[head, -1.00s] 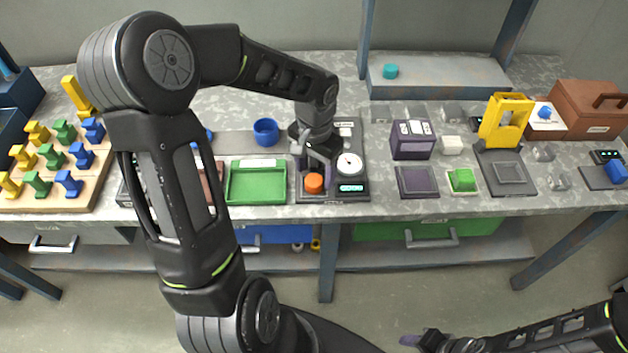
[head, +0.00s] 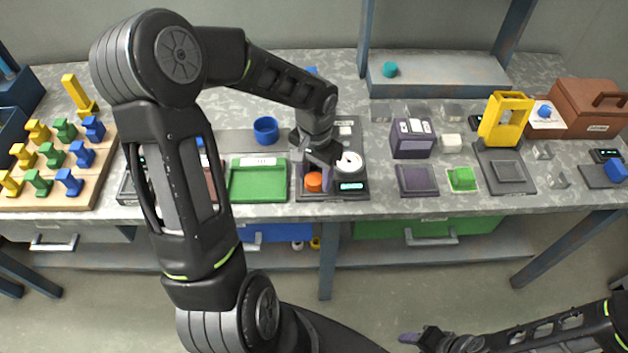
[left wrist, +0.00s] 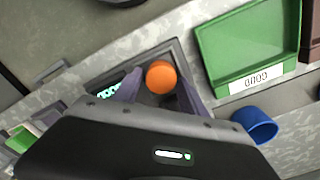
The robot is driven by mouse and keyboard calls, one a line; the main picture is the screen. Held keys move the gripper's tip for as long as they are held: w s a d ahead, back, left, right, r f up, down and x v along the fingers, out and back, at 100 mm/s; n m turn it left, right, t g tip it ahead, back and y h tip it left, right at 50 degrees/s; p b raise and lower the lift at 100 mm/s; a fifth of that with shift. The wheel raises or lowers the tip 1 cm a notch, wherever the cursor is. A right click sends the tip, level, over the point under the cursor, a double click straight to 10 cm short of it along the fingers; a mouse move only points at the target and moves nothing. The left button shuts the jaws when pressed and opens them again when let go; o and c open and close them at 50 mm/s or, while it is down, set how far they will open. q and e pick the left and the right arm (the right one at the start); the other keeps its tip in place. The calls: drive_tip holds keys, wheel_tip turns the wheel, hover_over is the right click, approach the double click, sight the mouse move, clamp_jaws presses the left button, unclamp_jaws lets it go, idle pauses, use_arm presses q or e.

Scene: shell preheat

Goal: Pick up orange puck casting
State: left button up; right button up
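The orange puck casting (head: 313,182) sits on a dark square plate of the grey station with a dial, beside the green tray. In the left wrist view the puck (left wrist: 161,77) shows as a round orange top. My left gripper (head: 318,170) is just above and behind it, pointing down. In the wrist view its two purple fingers (left wrist: 161,84) are apart, one to each side of the puck, with small gaps showing. My right gripper (head: 412,339) is low at the right, away from the bench; its finger opening is unclear.
The green tray (head: 258,198) stands just left of the station, with a blue cup (head: 266,130) behind it. The white dial (head: 349,163) is close to the gripper's right. A purple box (head: 412,138) and a yellow fixture (head: 505,118) stand farther right.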

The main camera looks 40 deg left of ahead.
sight(315, 177)
use_arm(q)
clamp_jaws()
idle(0.3)
drive_tip(key=shift+r, duration=0.1)
wheel_tip(315, 177, up, 10)
drive_tip(key=shift+b, duration=0.45)
idle(0.6)
